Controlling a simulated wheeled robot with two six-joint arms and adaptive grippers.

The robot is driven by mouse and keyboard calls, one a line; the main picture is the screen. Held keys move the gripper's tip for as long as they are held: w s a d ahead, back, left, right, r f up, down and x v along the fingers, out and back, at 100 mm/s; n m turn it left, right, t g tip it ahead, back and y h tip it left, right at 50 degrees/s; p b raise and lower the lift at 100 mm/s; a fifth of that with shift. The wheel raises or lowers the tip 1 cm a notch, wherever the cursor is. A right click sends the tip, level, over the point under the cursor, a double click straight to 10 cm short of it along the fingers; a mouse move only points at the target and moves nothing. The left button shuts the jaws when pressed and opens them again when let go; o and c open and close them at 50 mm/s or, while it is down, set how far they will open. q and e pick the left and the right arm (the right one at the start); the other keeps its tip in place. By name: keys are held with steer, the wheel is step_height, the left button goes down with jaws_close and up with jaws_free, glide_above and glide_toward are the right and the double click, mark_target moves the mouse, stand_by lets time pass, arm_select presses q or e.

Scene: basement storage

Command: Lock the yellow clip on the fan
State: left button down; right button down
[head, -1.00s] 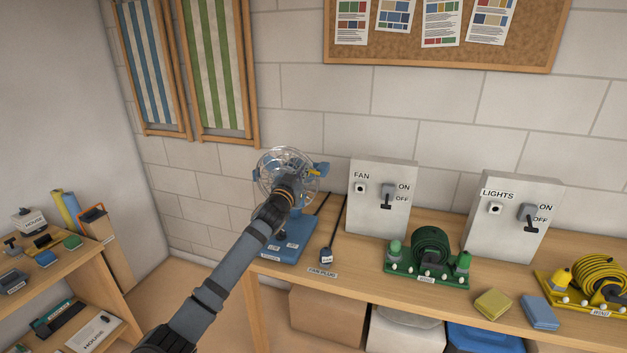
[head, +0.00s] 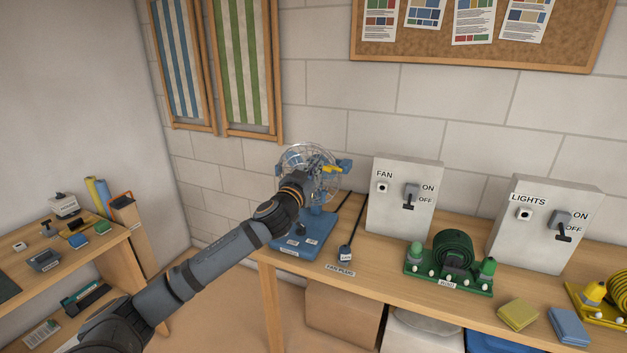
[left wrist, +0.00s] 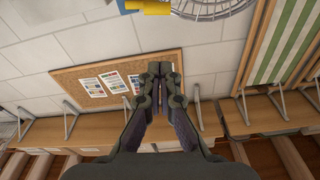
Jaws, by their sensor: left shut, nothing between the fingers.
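The fan stands at the left end of the workbench, with a clear round cage (head: 296,155) and a blue base (head: 318,232). The yellow clip (head: 332,169) shows on the right side of the cage, next to blue parts. My left gripper (head: 302,180) is in front of the cage's lower left; its fingertips are hard to make out there. In the left wrist view, the left gripper (left wrist: 157,72) is shut and empty. The yellow clip (left wrist: 152,8) and part of the cage (left wrist: 215,7) lie beyond its tips at the top edge. My right gripper is out of view.
Right of the fan are a plug (head: 345,254), the FAN switch box (head: 390,215), a green hose reel (head: 453,250) and the LIGHTS box (head: 535,245). A low shelf (head: 100,250) with small items stands at the left. A corkboard (head: 480,45) hangs above.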

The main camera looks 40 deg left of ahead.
arm_select(q)
steer(key=shift+b+v, duration=0.45)
steer(key=shift+v, duration=0.5)
steer(key=shift+d+r, duration=0.1)
steer(key=shift+d, duration=0.05)
